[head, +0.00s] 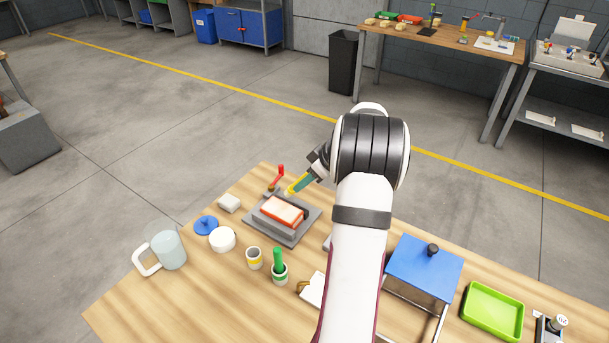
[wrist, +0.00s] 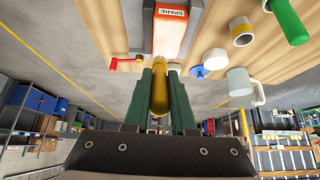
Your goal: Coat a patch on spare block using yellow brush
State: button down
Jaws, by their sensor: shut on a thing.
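In the wrist view the yellow brush (wrist: 159,96) lies between the two fingers (wrist: 160,80) and points toward the block. The brush's tip is partly hidden, and I cannot tell whether it touches anything.
A red clamp handle (head: 280,172) stands at the fixture's back. A blue-topped stand (head: 424,268) and green tray (head: 492,310) are right.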

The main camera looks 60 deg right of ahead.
notch_tip(320, 180, down, 5)
jog(key=shift+w+f, duration=0.15)
jog(key=shift+w, duration=3.6)
jog(key=shift+s, duration=3.8)
jog(key=shift+r, duration=4.05)
jog(key=shift+w, duration=0.1)
